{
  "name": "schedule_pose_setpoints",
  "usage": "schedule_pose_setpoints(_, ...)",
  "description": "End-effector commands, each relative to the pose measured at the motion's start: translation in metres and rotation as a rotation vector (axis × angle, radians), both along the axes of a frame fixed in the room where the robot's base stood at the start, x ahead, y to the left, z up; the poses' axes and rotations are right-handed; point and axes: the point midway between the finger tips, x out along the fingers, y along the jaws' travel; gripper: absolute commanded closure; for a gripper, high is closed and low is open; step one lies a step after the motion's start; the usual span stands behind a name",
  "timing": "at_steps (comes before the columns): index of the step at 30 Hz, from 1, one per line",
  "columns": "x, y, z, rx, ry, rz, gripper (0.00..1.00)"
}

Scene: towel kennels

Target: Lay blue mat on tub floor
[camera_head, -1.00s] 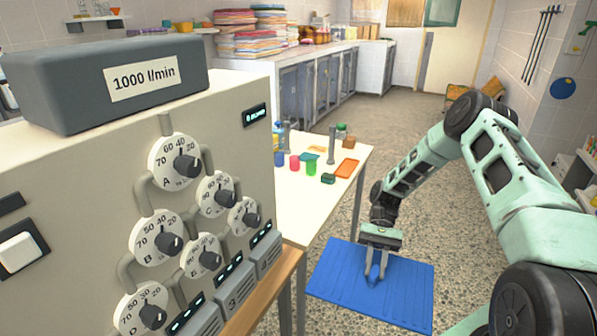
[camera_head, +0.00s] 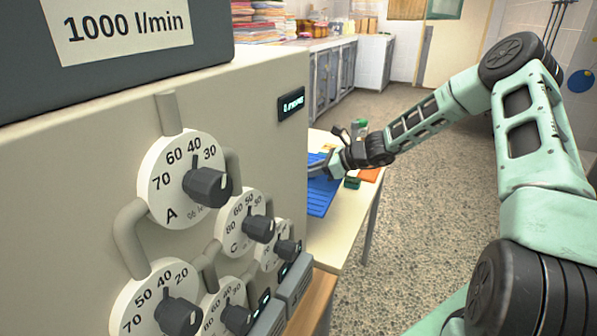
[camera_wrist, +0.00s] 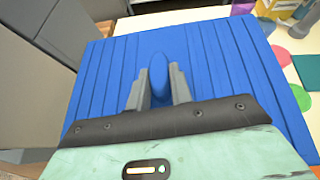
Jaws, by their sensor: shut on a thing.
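The blue mat (camera_head: 321,196) is a flat ribbed sheet, partly hidden behind the grey machine in the head view. In the wrist view the mat (camera_wrist: 222,65) fills much of the picture. My gripper (camera_wrist: 158,88) is shut on a raised fold in the middle of the mat. In the head view my gripper (camera_head: 322,170) is over the near part of the white table, close to the machine's right edge. I cannot tell whether the mat touches the table. I see no tub that I can make out.
A large grey machine (camera_head: 262,112) with several dials fills the left and stands close to my gripper. The white table (camera_head: 345,222) holds a green block (camera_head: 352,183) and an orange tray (camera_head: 369,175). Open speckled floor (camera_head: 425,215) lies to the right.

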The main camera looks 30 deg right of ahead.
Motion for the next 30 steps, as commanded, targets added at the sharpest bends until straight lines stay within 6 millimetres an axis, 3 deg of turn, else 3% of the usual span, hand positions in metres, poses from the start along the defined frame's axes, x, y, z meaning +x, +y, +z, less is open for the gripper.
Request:
schedule_pose_setpoints(21,0.001,0.002,-0.092,0.002,0.000,-0.018,1.00)
schedule_pose_setpoints(30,0.001,0.001,-0.100,-0.002,-0.001,-0.016,1.00)
